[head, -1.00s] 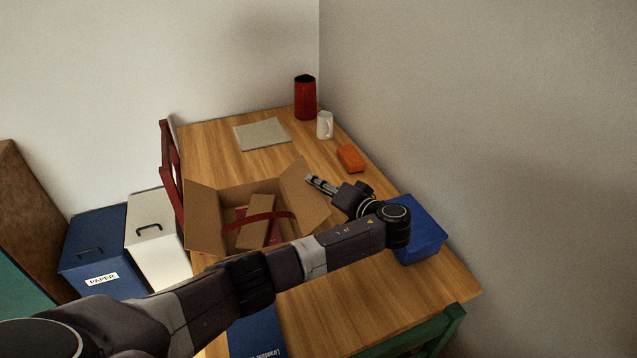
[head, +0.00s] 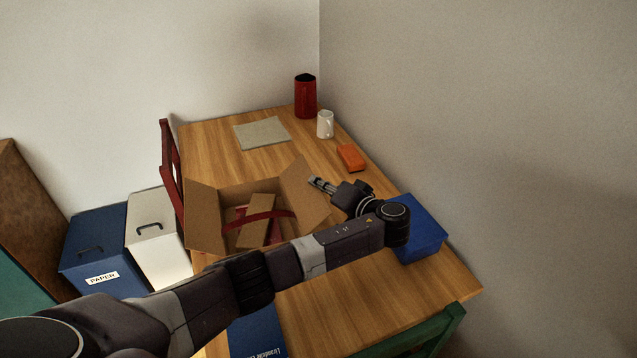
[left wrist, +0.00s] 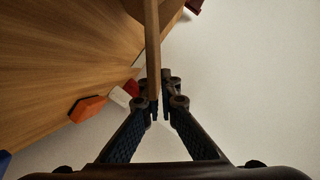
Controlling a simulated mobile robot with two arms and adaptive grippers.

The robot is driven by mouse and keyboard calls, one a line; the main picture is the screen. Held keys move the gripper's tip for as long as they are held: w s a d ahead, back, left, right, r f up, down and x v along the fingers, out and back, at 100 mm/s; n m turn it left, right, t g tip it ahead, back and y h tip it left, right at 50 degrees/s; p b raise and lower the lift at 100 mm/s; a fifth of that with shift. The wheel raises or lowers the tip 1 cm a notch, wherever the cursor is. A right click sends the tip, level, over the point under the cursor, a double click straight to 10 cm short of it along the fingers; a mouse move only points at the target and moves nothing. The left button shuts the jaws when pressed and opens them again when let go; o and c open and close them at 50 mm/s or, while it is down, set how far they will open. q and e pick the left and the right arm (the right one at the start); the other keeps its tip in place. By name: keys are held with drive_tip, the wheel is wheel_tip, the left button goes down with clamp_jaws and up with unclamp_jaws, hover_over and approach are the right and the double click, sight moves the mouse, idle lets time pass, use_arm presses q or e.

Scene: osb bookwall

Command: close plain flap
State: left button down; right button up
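The open cardboard box (head: 205,228) stands on the table, its flaps raised. Its right flap (head: 300,185) stands up and leans outward; I take it as the plain flap, though no marking is readable. My left gripper (head: 318,183) is at the outer edge of this flap. In the left wrist view the flap shows edge-on as a thin brown strip (left wrist: 152,45) running down between the close-set fingertips (left wrist: 159,98) of the left gripper. The fingers appear shut on it. My right gripper is not in view.
A blue box (head: 425,225) sits right of my arm. An orange block (head: 351,158), white mug (head: 325,124) and red canister (head: 305,97) stand farther back. A wall borders the table's right side.

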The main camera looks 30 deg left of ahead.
sight(310, 190)
use_arm(q)
drive_tip(key=shift+s+a+r+n+h+p, duration=0.45)
drive_tip(key=shift+r+n+p, duration=0.2)
drive_tip(key=shift+n+p, duration=0.1)
drive_tip(key=shift+s+a+r+n+t+h+p, duration=0.25)
drive_tip(key=shift+s+a+r+n+t+p, duration=0.1)
drive_tip(key=shift+n, duration=0.1)
drive_tip(key=shift+s+a+r+n+t+h, duration=0.2)
drive_tip(key=shift+s+a+r+n+h, duration=0.2)
drive_tip(key=shift+n, duration=0.2)
drive_tip(key=shift+s+a+r+n+t+h, duration=0.2)
drive_tip(key=shift+s+a+n+h, duration=0.1)
drive_tip(key=shift+s+a+n, duration=0.25)
drive_tip(key=c, duration=2.2)
unclamp_jaws()
